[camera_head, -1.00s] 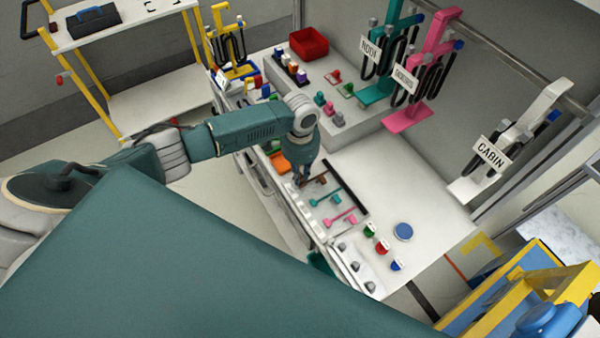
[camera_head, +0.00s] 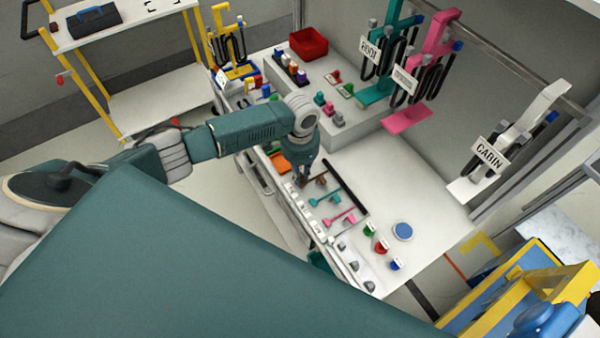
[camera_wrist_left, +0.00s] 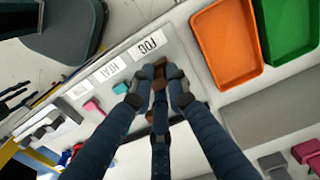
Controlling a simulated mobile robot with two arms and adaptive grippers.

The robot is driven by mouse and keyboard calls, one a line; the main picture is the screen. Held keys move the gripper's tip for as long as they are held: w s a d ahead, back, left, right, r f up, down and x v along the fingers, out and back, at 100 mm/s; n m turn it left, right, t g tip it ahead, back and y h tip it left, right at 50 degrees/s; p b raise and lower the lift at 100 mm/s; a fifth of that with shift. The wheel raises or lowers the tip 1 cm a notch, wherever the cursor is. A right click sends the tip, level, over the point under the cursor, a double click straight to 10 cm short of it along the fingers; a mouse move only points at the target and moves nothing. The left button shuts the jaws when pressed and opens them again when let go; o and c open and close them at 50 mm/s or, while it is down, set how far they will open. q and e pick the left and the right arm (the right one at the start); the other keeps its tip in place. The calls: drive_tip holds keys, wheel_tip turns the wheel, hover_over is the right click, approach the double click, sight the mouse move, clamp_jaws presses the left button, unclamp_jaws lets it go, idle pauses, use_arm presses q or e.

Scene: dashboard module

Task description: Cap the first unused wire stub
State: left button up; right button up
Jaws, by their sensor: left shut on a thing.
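My left gripper (camera_head: 303,178) reaches down over the white bench at the labelled tray. In the left wrist view its fingers (camera_wrist_left: 158,92) are closed around a brown piece (camera_wrist_left: 160,72), just beside the FOG label (camera_wrist_left: 148,43); the fingers hide much of it. A teal lead (camera_head: 327,198) and a pink lead (camera_head: 343,216) lie beside it on the tray. I cannot tell which part is a wire stub or cap. My right gripper is not seen.
Orange (camera_wrist_left: 225,40) and green (camera_wrist_left: 288,25) bins lie close to the left gripper. A blue disc (camera_head: 403,231) lies on the bench, whose right part is clear. Teal, pink and white CABIN (camera_head: 492,154) hanging stands rise behind. A red bin (camera_head: 309,44) sits at the back.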

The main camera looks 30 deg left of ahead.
use_arm(q)
drive_tip(key=shift+p, duration=0.3)
drive_tip(key=shift+f+b, duration=0.55)
drive_tip(key=shift+f, duration=0.35)
drive_tip(key=o, duration=0.8)
drive_tip(key=shift+o, duration=0.2)
drive_tip(key=shift+r, duration=0.1)
wheel_tip(320, 180, up, 12)
drive_tip(key=shift+s, duration=0.1)
idle(0.4)
